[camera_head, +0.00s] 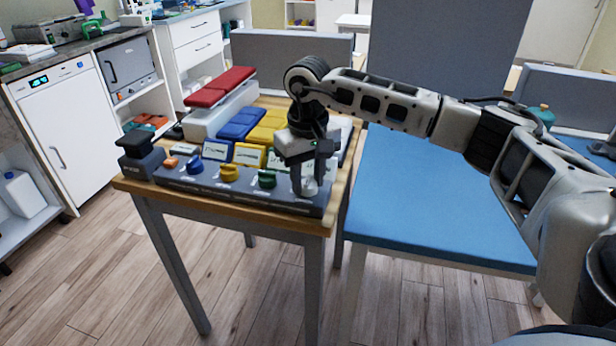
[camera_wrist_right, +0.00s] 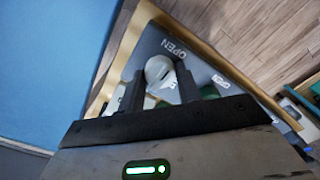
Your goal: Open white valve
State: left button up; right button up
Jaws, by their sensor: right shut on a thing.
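The white valve (camera_head: 309,187) is the rightmost knob on the grey valve panel (camera_head: 240,196), at the front right corner of the wooden table. My right gripper (camera_head: 307,176) comes down from above and is shut on the white valve. My left gripper is not in view.
Green (camera_head: 266,179), yellow (camera_head: 229,173) and blue (camera_head: 194,165) valves stand in a row left of the white one. Coloured pads and a red-topped piece (camera_head: 219,87) lie behind. A blue-topped table (camera_head: 420,215) is at the right.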

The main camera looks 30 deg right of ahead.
aim_at(308, 179)
jog(key=shift+r, duration=0.1)
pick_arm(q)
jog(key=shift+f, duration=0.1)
pick_arm(e)
jog(key=o, duration=1)
jog(key=shift+c, duration=0.2)
pick_arm(q)
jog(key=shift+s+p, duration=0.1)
jog(key=shift+p, duration=0.4)
pick_arm(e)
notch_tip(308, 179, up, 16)
